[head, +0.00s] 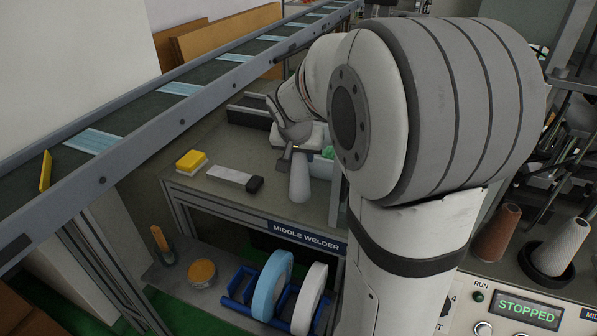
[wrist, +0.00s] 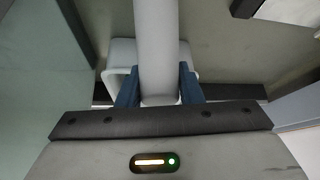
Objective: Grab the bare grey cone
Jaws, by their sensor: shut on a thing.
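The bare grey cone (head: 299,182) is smooth and pale, near the front edge of the welder table. My gripper (head: 297,150) is above it and shut on its upper part. In the wrist view the cone (wrist: 157,45) runs up from between the two dark blue fingers of my gripper (wrist: 159,88), one on each side. I cannot tell whether the cone's base touches the table top. My own arm hides the area to the right of the cone.
A yellow block (head: 191,161) and a grey tool with a black end (head: 234,178) lie left of the cone. A conveyor (head: 140,127) with light blue masks runs behind. Blue (head: 271,285) and white (head: 309,299) rolls stand below. A brown cone (head: 497,233) is at right.

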